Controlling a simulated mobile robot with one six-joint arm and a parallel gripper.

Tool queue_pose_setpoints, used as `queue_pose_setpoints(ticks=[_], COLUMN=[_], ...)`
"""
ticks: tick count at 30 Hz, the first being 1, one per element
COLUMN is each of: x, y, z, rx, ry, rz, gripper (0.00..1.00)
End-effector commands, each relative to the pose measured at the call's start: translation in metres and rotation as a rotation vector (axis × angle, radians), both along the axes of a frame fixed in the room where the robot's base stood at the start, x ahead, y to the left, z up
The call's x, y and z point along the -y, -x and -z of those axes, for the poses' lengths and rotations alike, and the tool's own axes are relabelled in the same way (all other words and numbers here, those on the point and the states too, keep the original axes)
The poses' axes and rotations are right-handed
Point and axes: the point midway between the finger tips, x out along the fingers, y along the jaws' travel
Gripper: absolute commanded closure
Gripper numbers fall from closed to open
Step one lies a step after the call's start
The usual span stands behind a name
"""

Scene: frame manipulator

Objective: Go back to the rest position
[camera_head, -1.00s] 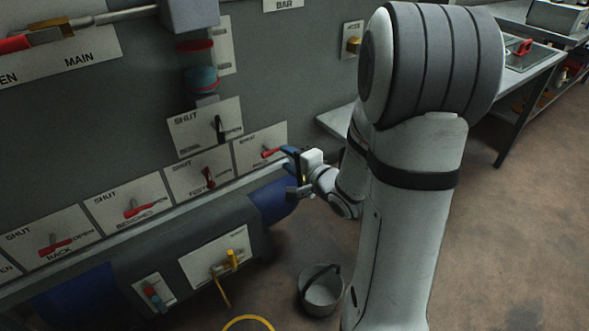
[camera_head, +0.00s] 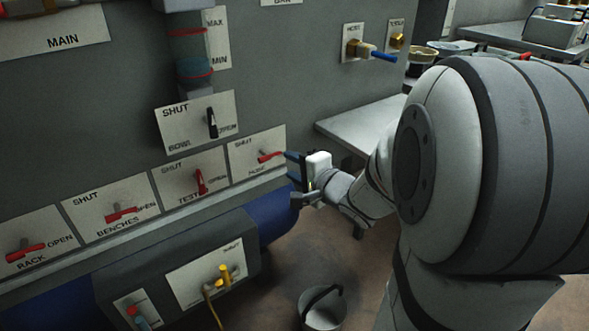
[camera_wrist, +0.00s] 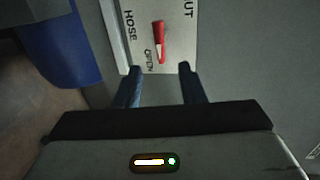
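My gripper (camera_head: 293,172) is in front of the grey panel, just right of the HOSE valve plate. The plate (camera_head: 243,168) carries a red lever (camera_head: 270,156) pointing toward OPEN. In the wrist view my gripper (camera_wrist: 157,85) has its two blue fingers apart, with nothing between them. The red lever (camera_wrist: 159,42) is beyond the fingertips there, apart from them, with its end by the word OPEN.
Valve plates for BOWL (camera_head: 180,125), TEST (camera_head: 182,192) and BENCHES (camera_head: 105,217) line the panel. A bucket (camera_head: 322,310) stands on the floor. A grey bench (camera_head: 365,128) is behind my arm.

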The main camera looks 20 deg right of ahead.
Motion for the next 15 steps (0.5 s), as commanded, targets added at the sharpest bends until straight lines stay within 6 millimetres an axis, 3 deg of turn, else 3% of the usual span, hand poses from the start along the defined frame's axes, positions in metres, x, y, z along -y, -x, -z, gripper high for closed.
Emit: queue_pose_setpoints(ticks=[8, 11, 15], x=[0.0, 0.004, 0.016], y=[0.0, -0.001, 0.001], z=[-0.004, -0.02, -0.059], rx=[0.001, -0.005, -0.046], ry=[0.013, 0.088, 0.32], rz=[0.005, 0.03, 0.097], gripper=[0.64, 0.64, 0.64])
